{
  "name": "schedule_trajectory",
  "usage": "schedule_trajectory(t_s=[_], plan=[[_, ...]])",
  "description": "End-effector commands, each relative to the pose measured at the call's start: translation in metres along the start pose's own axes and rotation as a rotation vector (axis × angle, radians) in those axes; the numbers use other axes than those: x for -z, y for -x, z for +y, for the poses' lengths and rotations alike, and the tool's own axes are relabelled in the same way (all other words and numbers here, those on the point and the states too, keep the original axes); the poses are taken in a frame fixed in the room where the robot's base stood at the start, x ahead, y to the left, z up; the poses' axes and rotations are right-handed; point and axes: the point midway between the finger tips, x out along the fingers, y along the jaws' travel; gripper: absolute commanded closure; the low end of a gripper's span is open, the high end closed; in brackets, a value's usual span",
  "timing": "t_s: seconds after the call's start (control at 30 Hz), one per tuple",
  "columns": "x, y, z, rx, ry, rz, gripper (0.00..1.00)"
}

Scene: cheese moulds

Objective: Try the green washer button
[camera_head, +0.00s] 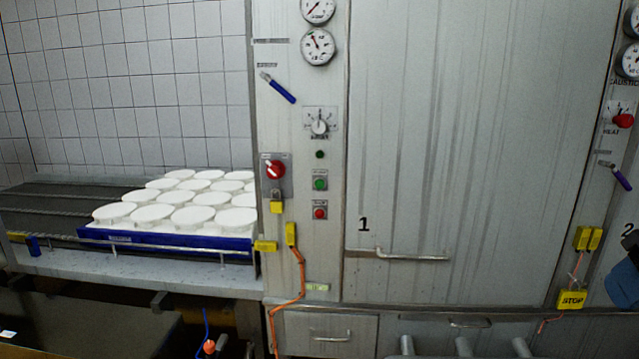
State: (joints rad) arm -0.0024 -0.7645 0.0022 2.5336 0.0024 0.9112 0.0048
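The green washer button (320,183) sits in a small grey plate on the narrow metal control panel, left of the large door marked 1. A small dark green round lamp or knob (320,154) is just above it. A red button (320,212) is in a similar plate just below. Nothing covers the green button. My gripper cannot be made out in this view.
A red rotary switch (275,169) and yellow boxes (291,234) with an orange cable are left of the buttons. A blue tray (180,240) of white moulds sits on a conveyor at left. A door handle (405,255) sticks out at right. A dark blue-grey shape (622,283), unclear, enters at the right edge.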

Motion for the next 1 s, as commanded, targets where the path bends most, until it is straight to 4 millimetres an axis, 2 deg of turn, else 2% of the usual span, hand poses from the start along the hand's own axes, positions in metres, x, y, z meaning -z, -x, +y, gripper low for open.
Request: schedule_trajectory(t_s=[0.43,0.47,0.63,1.0], plan=[[0.0000,0.0000,0.0000,0.000,0.000,0.000,0.57],[0.0000,0.0000,0.0000,0.000,0.000,0.000,0.60],[0.0000,0.0000,0.0000,0.000,0.000,0.000,0.99],[0.0000,0.0000,0.0000,0.000,0.000,0.000,1.00]])
